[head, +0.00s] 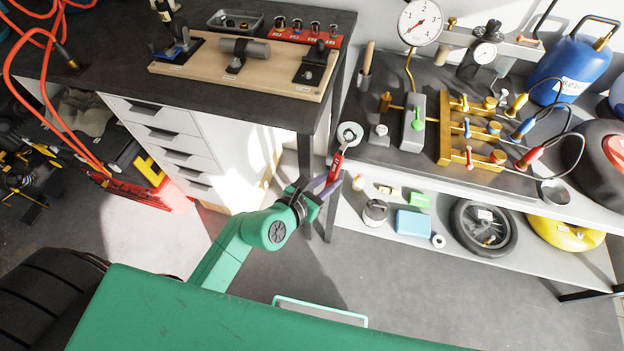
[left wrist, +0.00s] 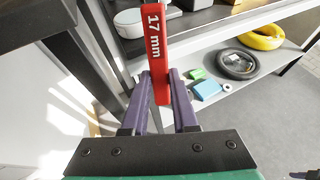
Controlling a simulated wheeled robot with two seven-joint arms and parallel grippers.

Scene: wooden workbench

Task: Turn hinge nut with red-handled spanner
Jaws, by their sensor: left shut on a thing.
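My left gripper (head: 326,188) is shut on the red handle of a spanner (head: 337,161). The spanner's grey ring-like head (head: 349,135) points up and away, in front of the gap between the two benches. In the left wrist view the red handle (left wrist: 154,45), marked "17 mm", stands between the purple fingers (left wrist: 160,92). A wooden board (head: 205,68) on the left bench carries black metal fittings, including a dark bracket (head: 315,65) at its right end. I cannot tell which fitting holds the hinge nut. My right gripper is not in view.
A red holder (head: 300,38) with several sockets and a grey tray (head: 235,20) stand behind the board. The right bench holds a dial gauge (head: 420,22), brass valve manifold (head: 457,130) and blue tank (head: 573,70). The bench leg (head: 308,158) stands close to my left gripper.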

